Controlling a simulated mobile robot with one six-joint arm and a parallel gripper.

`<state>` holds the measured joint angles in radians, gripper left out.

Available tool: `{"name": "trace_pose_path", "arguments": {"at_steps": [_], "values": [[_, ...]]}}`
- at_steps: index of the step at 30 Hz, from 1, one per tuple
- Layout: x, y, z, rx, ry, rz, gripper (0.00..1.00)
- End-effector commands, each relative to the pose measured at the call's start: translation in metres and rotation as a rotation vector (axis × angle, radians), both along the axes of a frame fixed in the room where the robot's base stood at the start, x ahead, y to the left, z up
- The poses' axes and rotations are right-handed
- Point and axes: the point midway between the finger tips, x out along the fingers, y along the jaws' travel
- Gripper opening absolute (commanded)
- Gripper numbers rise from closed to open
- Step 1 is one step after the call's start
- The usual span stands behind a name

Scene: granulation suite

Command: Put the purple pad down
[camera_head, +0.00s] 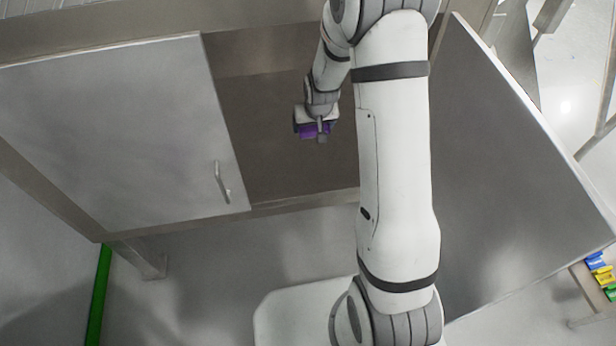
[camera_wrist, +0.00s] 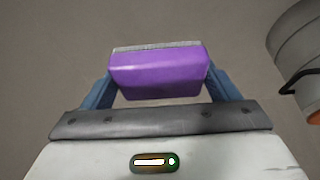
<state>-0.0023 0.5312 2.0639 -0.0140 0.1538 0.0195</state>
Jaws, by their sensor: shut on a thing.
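The purple pad (camera_wrist: 158,76) is a small purple block with a thin grey layer along its far edge. My gripper (camera_wrist: 160,84) is shut on it, with one blue finger at each side of the pad in the wrist view. In the head view my gripper (camera_head: 316,133) and the purple pad (camera_head: 308,131) show small, over the brown-grey surface inside the open cabinet (camera_head: 290,165). Whether the pad touches that surface or hangs above it, I cannot tell. The pad's underside is hidden.
A cabinet door with a handle (camera_head: 110,130) is at the left; a grey panel (camera_head: 500,180) is at the right. A grey round container (camera_wrist: 300,55) stands at the wrist view's right edge. Coloured bins (camera_head: 603,272) are at far right.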

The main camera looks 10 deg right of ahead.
Motion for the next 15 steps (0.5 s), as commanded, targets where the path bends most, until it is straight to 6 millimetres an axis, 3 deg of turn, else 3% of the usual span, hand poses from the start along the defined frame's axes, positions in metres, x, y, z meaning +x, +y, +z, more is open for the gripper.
{"name": "trace_pose_path", "arguments": {"at_steps": [1, 15], "values": [[0.007, 0.0, -0.026, 0.0, -0.002, 0.0, 0.63], [0.055, 0.0, -0.118, 0.001, -0.003, 0.001, 0.63]]}}
